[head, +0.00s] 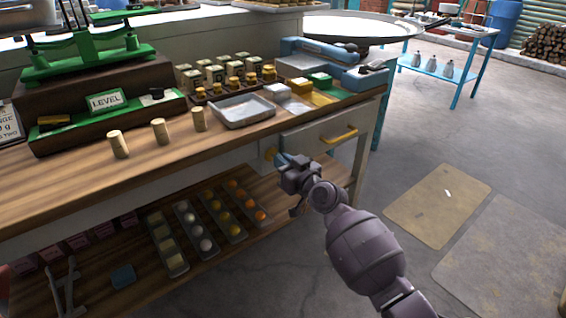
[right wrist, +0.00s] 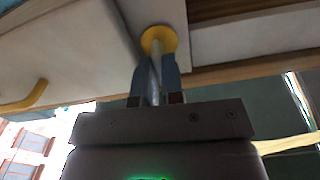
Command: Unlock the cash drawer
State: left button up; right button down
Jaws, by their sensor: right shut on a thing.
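The cash drawer (head: 310,139) is the pale drawer front under the right end of the wooden counter, and it looks closed. Its yellow handle (head: 338,138) also shows in the right wrist view (right wrist: 28,97). A round yellow lock (right wrist: 158,38) sits left of the drawer front. My right gripper (head: 281,159) is at this lock, its two blue-grey fingers (right wrist: 155,85) shut on a slim silver key (right wrist: 153,72). The key points at the lock's centre and its tip seems to be in it; how deep is hidden. My left gripper is not in view.
On the counter stand a metal tray (head: 243,111), cork-coloured cylinders (head: 160,131), several small jars and a green scale (head: 85,60). The lower shelf holds trays of round goods (head: 190,225). The floor to the right (head: 430,145) is open.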

jog(key=shift+w+d+f+m+p, duration=0.1)
jog(key=shift+m, duration=2.75)
jog(key=shift+s+f+m+p, duration=0.1)
jog(key=shift+m+p, duration=0.05)
jog(key=shift+m, duration=2.75)
jog(key=shift+w+d+m+p, duration=0.1)
jog(key=shift+m, duration=2.75)
jog(key=c, duration=1.2)
grip_release()
jog(key=shift+c, duration=0.2)
